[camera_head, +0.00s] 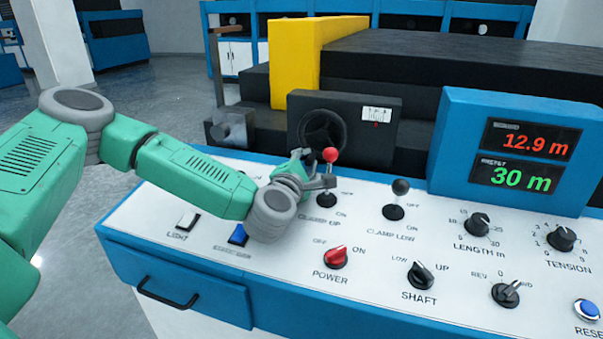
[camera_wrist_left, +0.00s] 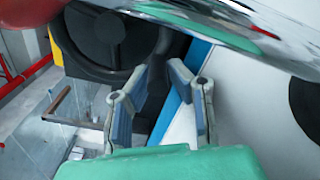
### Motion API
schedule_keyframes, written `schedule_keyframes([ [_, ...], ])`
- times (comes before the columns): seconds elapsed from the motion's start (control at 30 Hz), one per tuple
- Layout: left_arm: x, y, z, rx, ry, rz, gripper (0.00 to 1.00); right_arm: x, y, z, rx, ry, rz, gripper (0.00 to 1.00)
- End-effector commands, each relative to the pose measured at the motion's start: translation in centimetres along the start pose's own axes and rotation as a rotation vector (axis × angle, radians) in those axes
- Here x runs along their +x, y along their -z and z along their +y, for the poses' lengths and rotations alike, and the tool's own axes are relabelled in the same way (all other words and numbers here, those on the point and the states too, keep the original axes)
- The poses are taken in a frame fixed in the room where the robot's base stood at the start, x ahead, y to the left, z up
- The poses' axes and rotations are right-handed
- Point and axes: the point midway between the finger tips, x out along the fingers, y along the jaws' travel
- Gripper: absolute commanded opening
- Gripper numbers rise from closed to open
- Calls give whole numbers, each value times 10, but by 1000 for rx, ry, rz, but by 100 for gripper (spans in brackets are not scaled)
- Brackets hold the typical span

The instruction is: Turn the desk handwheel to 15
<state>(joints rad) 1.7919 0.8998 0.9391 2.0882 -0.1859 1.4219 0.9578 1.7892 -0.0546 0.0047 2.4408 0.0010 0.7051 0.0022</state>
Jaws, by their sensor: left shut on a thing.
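The dark handwheel (camera_head: 322,132) sits on a black upright panel with a small white scale (camera_head: 377,114) and a red mark; I cannot read its numbers. My left gripper (camera_head: 312,170) is at the lower edge of the handwheel, beside the red-knobbed CLAMP UP lever (camera_head: 330,156). In the left wrist view the handwheel (camera_wrist_left: 95,38) is large at upper left, and the fingertips (camera_wrist_left: 158,70) reach its lower right rim. The fingers are shut on what looks like this rim; the exact contact is hard to make out. My right gripper is out of view.
The desk has a black-knobbed CLAMP LOW lever (camera_head: 400,187), a red POWER switch (camera_head: 336,257) and several other knobs. A blue display box (camera_head: 455,132) reads 12.9 m and 30 m. A yellow block (camera_head: 291,62) stands behind. A shiny surface fills the wrist view's top right.

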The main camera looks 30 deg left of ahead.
Motion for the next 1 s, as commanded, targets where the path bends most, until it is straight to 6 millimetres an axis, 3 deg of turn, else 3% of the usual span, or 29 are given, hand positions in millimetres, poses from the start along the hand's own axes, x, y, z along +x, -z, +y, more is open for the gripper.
schedule_keyframes([
  [0.1,0,-8,-2,-103,-12,-16,0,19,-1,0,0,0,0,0],
  [0.4,1,-15,-6,-280,-12,-16,0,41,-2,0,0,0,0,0],
  [1.0,2,-19,-9,-359,-7,-14,0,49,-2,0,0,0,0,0],
])
